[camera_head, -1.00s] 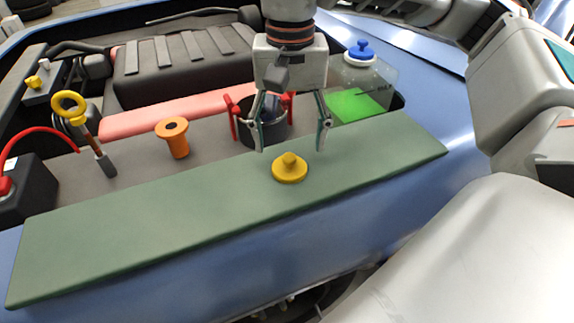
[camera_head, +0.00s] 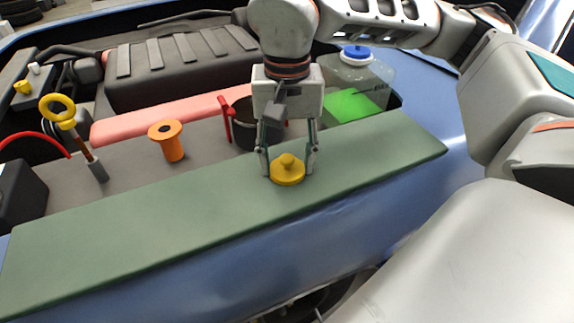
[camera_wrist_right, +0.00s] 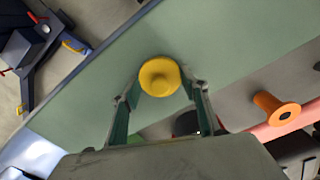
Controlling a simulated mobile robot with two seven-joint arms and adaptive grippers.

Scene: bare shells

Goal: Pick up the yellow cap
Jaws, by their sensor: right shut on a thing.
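The yellow cap (camera_head: 287,172) is a round disc with a knob on top. It rests on the green mat (camera_head: 140,225) along the front edge of the engine bay. My right gripper (camera_head: 288,172) points down over the cap, with one finger on each side of it, and is shut on it. In the right wrist view the cap (camera_wrist_right: 159,76) shows between the fingertips (camera_wrist_right: 159,88). My left gripper is not in view.
An orange flanged tube (camera_head: 170,142) and a yellow-ringed dipstick (camera_head: 78,130) stand to the left. A dark cup with red handles (camera_head: 243,130) is just behind my gripper. A clear reservoir with a blue cap (camera_head: 357,75) is behind right. The mat's left part is clear.

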